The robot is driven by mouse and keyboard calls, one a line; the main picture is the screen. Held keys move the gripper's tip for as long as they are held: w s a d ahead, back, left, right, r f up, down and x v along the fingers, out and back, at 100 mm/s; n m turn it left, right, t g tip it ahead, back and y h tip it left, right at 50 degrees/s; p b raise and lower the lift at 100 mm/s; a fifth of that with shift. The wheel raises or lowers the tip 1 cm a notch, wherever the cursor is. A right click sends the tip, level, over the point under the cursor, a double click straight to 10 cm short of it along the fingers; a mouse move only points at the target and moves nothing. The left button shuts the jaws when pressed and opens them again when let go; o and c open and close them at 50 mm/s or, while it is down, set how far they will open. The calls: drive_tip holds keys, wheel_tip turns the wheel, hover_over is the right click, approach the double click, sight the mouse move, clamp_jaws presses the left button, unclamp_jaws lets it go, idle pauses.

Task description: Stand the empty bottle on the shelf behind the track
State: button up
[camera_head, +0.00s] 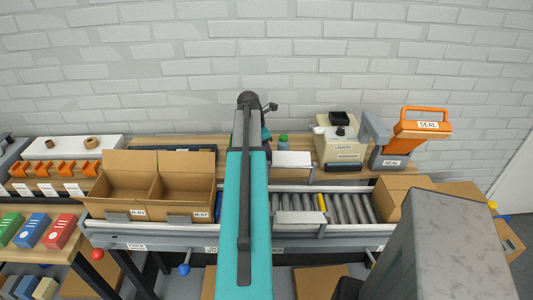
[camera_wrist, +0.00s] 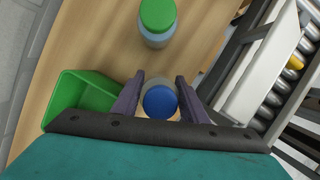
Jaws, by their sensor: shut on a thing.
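My gripper (camera_wrist: 160,84) is shut on a bottle with a blue cap (camera_wrist: 160,101), its purple fingers on either side of the bottle. A second bottle, with a green cap (camera_wrist: 157,15), stands apart from it on the wooden shelf (camera_wrist: 100,48). In the head view the green-capped bottle (camera_head: 283,140) stands on the shelf (camera_head: 220,142) behind the roller track (camera_head: 345,208). My teal arm hides most of my gripper and the held bottle there. I cannot tell whether the held bottle's base touches the shelf.
A green bin (camera_wrist: 85,98) is left of my gripper in the wrist view. A label machine (camera_head: 340,143) and an orange-handled sealer (camera_head: 422,124) stand on the shelf at right. An open cardboard box (camera_head: 130,188) sits at the track's left.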

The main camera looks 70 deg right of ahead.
drive_tip(key=shift+f, duration=0.3)
drive_tip(key=shift+f, duration=0.1)
drive_tip(key=o, duration=1)
drive_tip(key=shift+b+v, duration=1)
drive_tip(key=shift+v, duration=5.1)
drive_tip(key=shift+s, duration=0.1)
